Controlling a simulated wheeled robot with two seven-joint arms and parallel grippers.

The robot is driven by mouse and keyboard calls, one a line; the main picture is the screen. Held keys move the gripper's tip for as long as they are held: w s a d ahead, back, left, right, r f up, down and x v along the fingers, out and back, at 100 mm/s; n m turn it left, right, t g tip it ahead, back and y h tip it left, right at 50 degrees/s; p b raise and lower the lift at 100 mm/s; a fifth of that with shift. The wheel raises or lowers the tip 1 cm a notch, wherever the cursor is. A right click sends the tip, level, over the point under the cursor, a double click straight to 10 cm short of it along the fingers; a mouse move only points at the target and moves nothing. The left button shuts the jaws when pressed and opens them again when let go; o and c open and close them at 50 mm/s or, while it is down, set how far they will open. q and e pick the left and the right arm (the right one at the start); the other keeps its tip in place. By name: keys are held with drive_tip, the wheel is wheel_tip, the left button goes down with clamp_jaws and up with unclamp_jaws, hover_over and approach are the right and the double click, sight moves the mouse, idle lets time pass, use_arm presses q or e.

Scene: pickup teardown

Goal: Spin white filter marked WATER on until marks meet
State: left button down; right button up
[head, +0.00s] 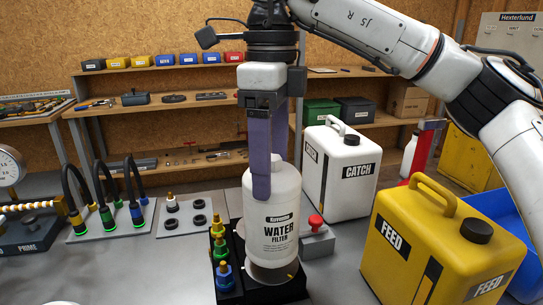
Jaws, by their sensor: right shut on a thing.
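The white filter (273,216) stands upright in the middle of the head view, its label reading WATER FILTER. Its lower end is at a dark base block (262,291) with a metallic ring just under the filter. I cannot make out whether any marks meet. My right gripper (267,170) comes down from above, its purple fingers shut on the filter's upper part. The fingers hide part of the filter's top. My left gripper is not in view.
Several brass fittings (221,277) stand left of the filter. A red button box (317,238) stands close behind right. A yellow FEED can (405,262) is at right, a white CATCH can (336,180) behind. Hoses (103,183) stand left. The front left bench is mostly clear.

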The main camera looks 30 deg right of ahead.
drive_tip(key=shift+f, duration=0.45)
drive_tip(key=shift+f+b, duration=0.9)
drive_tip(key=shift+f, duration=0.15)
drive_tip(key=o, duration=1.2)
drive_tip(key=shift+c, duration=0.3)
